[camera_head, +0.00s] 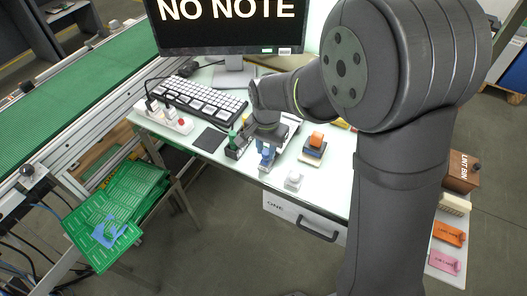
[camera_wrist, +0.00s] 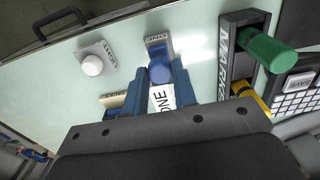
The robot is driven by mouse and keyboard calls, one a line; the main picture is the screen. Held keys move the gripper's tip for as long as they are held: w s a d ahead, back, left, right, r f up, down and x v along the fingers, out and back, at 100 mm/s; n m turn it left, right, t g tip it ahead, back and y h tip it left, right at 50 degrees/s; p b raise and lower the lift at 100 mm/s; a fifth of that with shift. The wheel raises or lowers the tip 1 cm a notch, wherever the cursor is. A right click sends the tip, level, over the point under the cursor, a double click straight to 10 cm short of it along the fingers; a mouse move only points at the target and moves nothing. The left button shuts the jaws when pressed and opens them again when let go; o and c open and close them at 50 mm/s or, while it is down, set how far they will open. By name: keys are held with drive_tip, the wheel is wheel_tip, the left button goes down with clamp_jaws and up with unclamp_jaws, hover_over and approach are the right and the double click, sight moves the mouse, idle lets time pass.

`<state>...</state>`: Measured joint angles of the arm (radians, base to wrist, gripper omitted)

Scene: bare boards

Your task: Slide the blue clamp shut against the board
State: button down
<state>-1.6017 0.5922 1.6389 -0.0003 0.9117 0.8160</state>
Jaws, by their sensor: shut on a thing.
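My gripper (camera_wrist: 160,78) has two blue fingers, shut on a round blue piece (camera_wrist: 160,69) between their tips. This piece stands at a small grey-and-blue block (camera_wrist: 158,43) on the pale table; I cannot tell whether it is the clamp or whether it touches the block. A white label reading "ONE" shows between the fingers, its start possibly hidden. In the head view my gripper (camera_head: 267,151) points down at the table, and its fingers partly hide the blue piece. Green boards (camera_head: 118,205) lie stacked at the left, with a blue piece (camera_head: 108,235) on top. No board shows between the fingers.
A dark marker box (camera_wrist: 226,60) with green and yellow markers stands close right of my gripper in the wrist view. A white knob on a grey plate (camera_wrist: 97,57) is at the left. The keyboard (camera_head: 200,97) and monitor (camera_head: 232,25) are behind. An orange-topped block (camera_head: 315,143) stands nearby.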

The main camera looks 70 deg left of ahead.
drive_tip(key=shift+w+a+r, duration=0.1)
drive_tip(key=shift+w+a, duration=0.5)
drive_tip(key=shift+w, duration=0.05)
drive_tip(key=c, duration=1.2)
unclamp_jaws()
drive_tip(key=shift+w+a, duration=0.1)
drive_tip(key=shift+o, duration=0.2)
wheel_tip(320, 180, up, 17)
drive_tip(key=shift+r, duration=0.2)
drive_tip(key=shift+f, duration=0.15)
